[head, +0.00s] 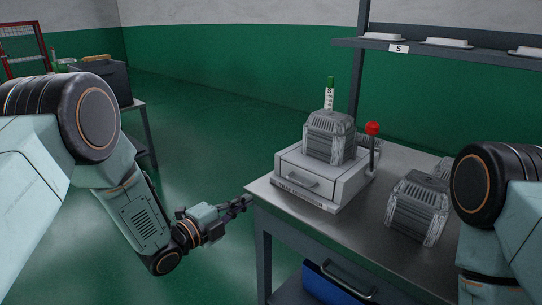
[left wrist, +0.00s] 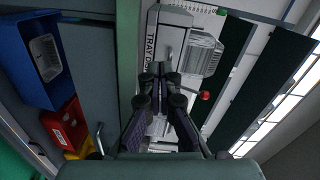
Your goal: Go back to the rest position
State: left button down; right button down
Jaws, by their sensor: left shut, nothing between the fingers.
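My left gripper (head: 238,205) is in the lower middle of the head view, just left of the metal workbench's (head: 362,237) near left corner. Its fingers are shut with nothing between them. The fingers also show in the left wrist view (left wrist: 163,75), in front of the tray dispenser. My right arm comes in at the right edge of the head view; its gripper is out of sight. The grey tray dispenser (head: 318,188) stands on the workbench with its drawer front closed. A ribbed grey block (head: 328,137) sits on top of it.
A second ribbed block (head: 418,208) lies on the workbench near my right arm. A red-knobbed lever (head: 372,129) stands beside the dispenser. A blue bin (head: 338,284) is under the workbench. A shelf (head: 455,52) runs behind. Open green floor (head: 215,110) lies left of the workbench.

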pick_arm(q)
jog(key=s+a+f+n+g+y, duration=0.3)
jog(key=s+a+f+n+y, duration=0.1)
jog(key=s+f+n, duration=0.55)
jog(key=s+a+f+n+g+y, duration=0.3)
jog(key=s+a+f+n+y, duration=0.1)
jog(key=s+f+n, duration=0.5)
jog(key=s+a+f+n+g+y, duration=0.1)
jog(key=s+g, duration=0.1)
jog(key=s, duration=0.6)
jog(key=s+a+f+n+g, duration=0.1)
jog(key=s+f+n+g, duration=0.1)
jog(key=s, duration=0.7)
jog(key=s+a+f+n+g+y, duration=0.1)
jog(key=s+g, duration=0.3)
jog(key=s, duration=0.4)
jog(key=shift+s+f+n+y, duration=0.3)
jog(key=shift+f+n, duration=0.2)
jog(key=shift+n, duration=0.25)
